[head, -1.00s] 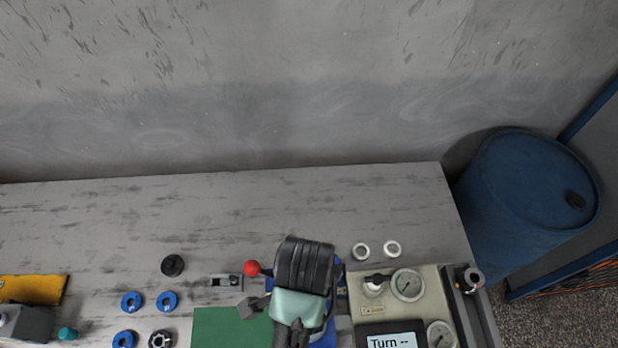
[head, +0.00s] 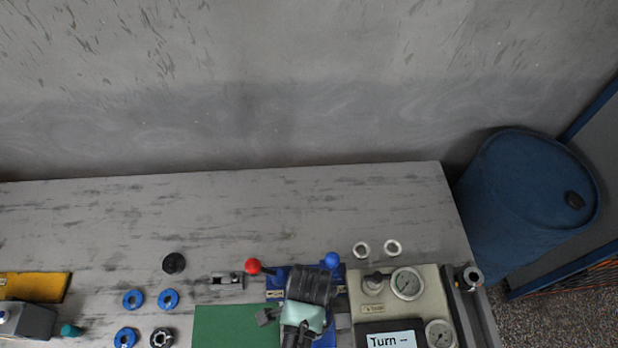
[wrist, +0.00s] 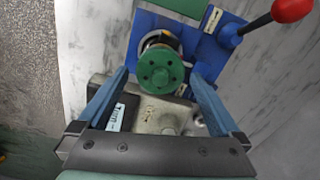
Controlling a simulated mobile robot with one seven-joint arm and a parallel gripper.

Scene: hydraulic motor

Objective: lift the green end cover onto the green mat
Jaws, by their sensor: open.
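The green end cover (wrist: 160,70) is a round disc with several bolt holes, seen in the wrist view. It appears to sit at the end of the motor on the blue fixture (wrist: 137,45). My gripper (wrist: 162,80) is open, its two blue fingers apart on the left and right of the cover in the picture; I cannot tell whether they touch it. In the head view my gripper (head: 304,318) is over the blue fixture and hides the cover. The green mat (head: 235,326) lies bare on the bench, just left of the fixture.
Red (head: 253,266) and blue (head: 331,260) ball-ended levers stand at the fixture's back. A gauge panel (head: 425,300) stands to the right. Several blue rings (head: 168,299) lie left of the mat. The back of the bench (head: 120,225) is mostly clear.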

